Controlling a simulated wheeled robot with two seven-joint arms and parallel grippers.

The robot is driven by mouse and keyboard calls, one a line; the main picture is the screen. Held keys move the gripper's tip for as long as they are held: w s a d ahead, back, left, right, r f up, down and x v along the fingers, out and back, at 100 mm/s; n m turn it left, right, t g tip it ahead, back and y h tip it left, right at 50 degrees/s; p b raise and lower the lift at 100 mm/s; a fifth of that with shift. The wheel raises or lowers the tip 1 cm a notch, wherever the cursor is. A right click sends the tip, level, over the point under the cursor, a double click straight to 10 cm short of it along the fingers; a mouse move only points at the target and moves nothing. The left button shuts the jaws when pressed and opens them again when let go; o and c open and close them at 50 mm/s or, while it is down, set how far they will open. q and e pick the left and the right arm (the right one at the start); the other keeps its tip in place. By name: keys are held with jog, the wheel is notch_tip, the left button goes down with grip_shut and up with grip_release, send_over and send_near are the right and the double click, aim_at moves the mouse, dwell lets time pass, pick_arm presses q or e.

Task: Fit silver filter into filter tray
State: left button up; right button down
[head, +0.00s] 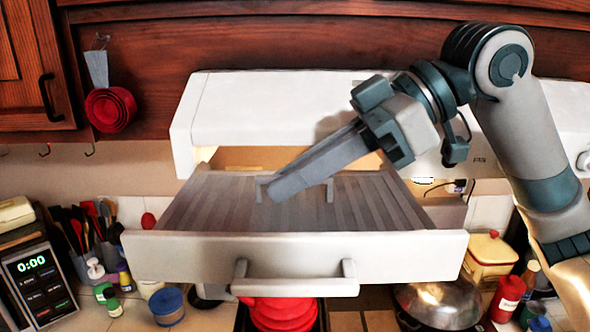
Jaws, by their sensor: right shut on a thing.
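The silver filter (375,205) is a flat grey ribbed panel. It lies within the outline of the pulled-out white filter tray (190,257); whether it is fully seated cannot be told. A small raised handle shows on the filter's upper face, partly hidden by my gripper. My right gripper (272,190) reaches in from the upper right, low over the middle of the filter, and is shut on the filter at this handle. The tray's front bar handle (295,287) faces me. My left gripper is not in view.
The white hood (285,105) spans above and behind the tray. Below are red cookware (282,312), a domed metal lid (440,303), a yellow canister (490,255) and bottles at right. Utensils (90,225) and a device showing 0:00 (38,285) stand at left. Red measuring cups (110,108) hang upper left.

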jog(key=shift+f, duration=0.35)
jog(key=shift+f, duration=0.15)
jog(key=c, duration=1.9)
grip_release()
jog(key=shift+d, duration=0.1)
